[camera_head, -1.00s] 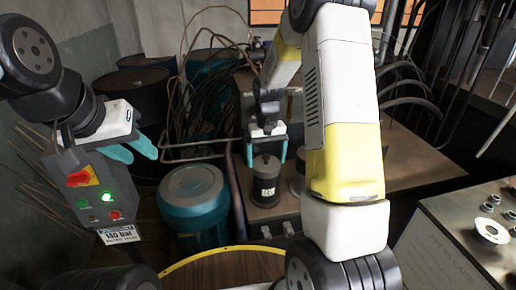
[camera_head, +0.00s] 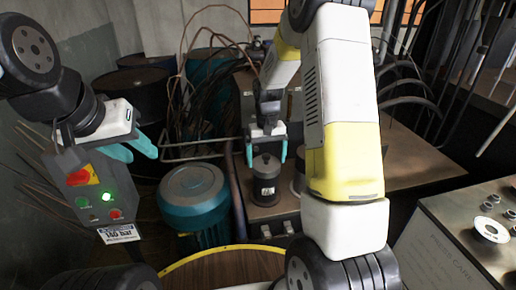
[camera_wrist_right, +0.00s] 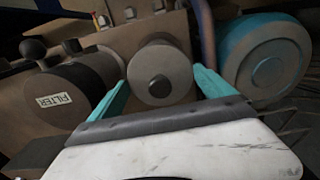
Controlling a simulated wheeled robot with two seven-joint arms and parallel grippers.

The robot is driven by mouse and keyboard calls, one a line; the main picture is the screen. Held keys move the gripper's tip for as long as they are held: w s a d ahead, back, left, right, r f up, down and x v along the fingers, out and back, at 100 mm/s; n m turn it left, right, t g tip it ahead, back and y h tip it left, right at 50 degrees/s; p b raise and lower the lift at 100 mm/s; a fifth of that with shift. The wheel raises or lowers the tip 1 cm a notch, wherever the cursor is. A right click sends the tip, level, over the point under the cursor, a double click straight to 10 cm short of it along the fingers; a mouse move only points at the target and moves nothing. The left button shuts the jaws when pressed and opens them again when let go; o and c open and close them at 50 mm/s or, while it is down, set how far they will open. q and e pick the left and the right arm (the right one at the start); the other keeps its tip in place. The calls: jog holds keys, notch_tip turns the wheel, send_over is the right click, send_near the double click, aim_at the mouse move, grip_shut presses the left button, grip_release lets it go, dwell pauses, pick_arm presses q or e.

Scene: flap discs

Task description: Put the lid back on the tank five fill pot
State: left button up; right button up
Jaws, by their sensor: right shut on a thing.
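A dark cylindrical pot (camera_head: 265,190) with a small white label stands on the brown bench, and the label's text is too small to read. A dark round lid (camera_head: 266,163) with a knob is at the top of the pot, in line with it. Whether it is fully seated I cannot tell. My right gripper (camera_head: 267,158) points down over the pot, its teal fingers shut on opposite sides of the lid. In the right wrist view the lid (camera_wrist_right: 160,72) shows face-on between the fingers. My left gripper (camera_head: 131,150) is open and empty at the left.
A pot labelled FILTER (camera_wrist_right: 75,92) stands beside the lidded pot. A teal-and-grey round motor (camera_head: 194,195) is left of the bench. A control box (camera_head: 95,190) with lit buttons is below my left gripper. Cables and hoses (camera_head: 205,100) crowd the back.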

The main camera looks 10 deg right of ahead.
jog(key=shift+f, duration=1.35)
jog(key=o, duration=1.3)
jog(key=shift+r, duration=3)
